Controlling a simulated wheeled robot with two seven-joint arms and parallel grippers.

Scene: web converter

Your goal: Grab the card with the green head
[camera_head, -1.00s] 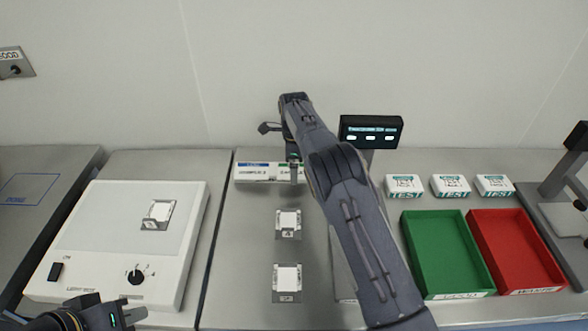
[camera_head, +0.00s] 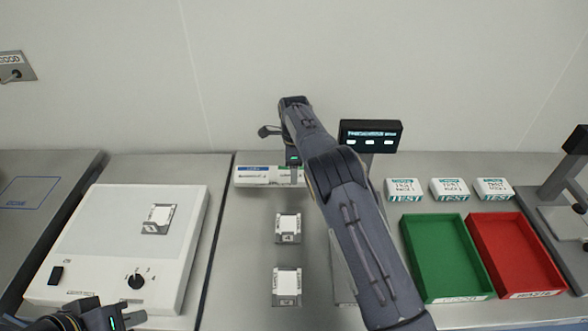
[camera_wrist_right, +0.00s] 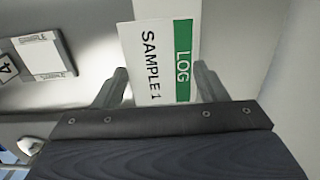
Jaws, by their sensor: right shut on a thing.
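The card with the green head (camera_wrist_right: 160,60) fills the middle of the right wrist view, white with "SAMPLE 1" and a green strip reading "LOG". My right gripper (camera_wrist_right: 162,80) is shut on it, one finger at each side. In the head view my right gripper (camera_head: 295,178) is at the back of the middle counter and mostly hides this card. A card with a blue head (camera_head: 255,174) lies just left of it. My left gripper (camera_head: 126,318) is low at the front left, away from the cards, and its jaw opening is unclear.
Two sample holders (camera_head: 288,228) (camera_head: 287,281) stand in front on the middle counter. A white light box (camera_head: 100,250) with another sample holder (camera_head: 158,218) is left. A small display (camera_head: 370,135), white test boxes (camera_head: 404,188), a green tray (camera_head: 447,258) and a red tray (camera_head: 515,253) are right.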

